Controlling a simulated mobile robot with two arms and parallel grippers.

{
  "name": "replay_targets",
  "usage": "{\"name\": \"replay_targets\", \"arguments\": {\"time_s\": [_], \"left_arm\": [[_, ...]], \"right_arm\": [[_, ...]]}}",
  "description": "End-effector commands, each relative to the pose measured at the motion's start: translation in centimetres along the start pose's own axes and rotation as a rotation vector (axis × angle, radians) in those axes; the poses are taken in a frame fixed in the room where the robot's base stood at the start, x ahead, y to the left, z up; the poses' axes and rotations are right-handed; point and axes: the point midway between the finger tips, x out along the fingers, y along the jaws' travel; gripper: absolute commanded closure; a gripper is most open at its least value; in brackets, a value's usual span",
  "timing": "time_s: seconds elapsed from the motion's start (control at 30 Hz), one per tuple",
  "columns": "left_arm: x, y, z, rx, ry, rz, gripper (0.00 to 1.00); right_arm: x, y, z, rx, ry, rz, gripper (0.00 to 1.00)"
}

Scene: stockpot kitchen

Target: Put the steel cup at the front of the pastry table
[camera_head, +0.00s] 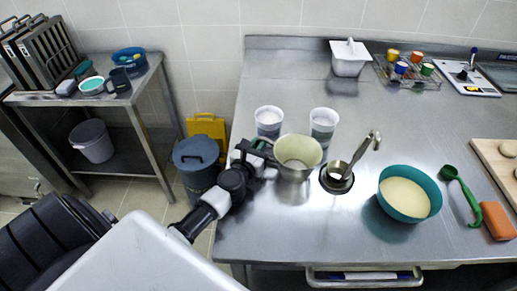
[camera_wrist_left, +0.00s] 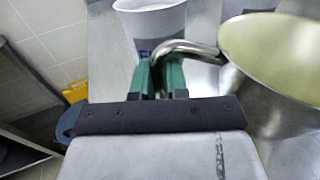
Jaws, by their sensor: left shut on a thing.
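The steel cup (camera_head: 300,172) is a metal cup with a pale inside and a curved handle. It is over the left part of the steel pastry table (camera_head: 285,228), and I cannot tell whether its base touches the top. My left gripper (camera_head: 262,150) is shut on its handle from the left. In the left wrist view the green fingertips (camera_wrist_left: 160,78) close around the bent handle, with the steel cup (camera_wrist_left: 275,75) to their right, opening up. My right gripper is in neither view.
The table's front left is clear.

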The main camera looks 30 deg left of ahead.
Motion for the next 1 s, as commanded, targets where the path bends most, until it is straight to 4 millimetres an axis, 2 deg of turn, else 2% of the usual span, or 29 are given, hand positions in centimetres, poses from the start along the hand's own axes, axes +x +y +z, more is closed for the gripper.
{"name": "replay_targets", "arguments": {"time_s": [0.3,0.33,0.5,0.87,1.0], "left_arm": [[0.0,0.0,-0.2,-0.001,-0.002,0.0,1.0],[0.0,0.0,-0.3,0.0,-0.001,0.0,0.84],[0.0,0.0,-0.2,0.001,-0.001,0.0,0.6],[-0.1,0.0,0.4,0.0,0.0,-0.001,0.6],[-2.4,0.0,0.0,0.0,0.002,-0.002,0.6]], "right_arm": [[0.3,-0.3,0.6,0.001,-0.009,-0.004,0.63],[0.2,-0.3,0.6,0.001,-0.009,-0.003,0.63],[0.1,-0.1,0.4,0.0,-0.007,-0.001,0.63],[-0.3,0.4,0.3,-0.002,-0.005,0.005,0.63],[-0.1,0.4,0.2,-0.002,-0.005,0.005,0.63]]}}
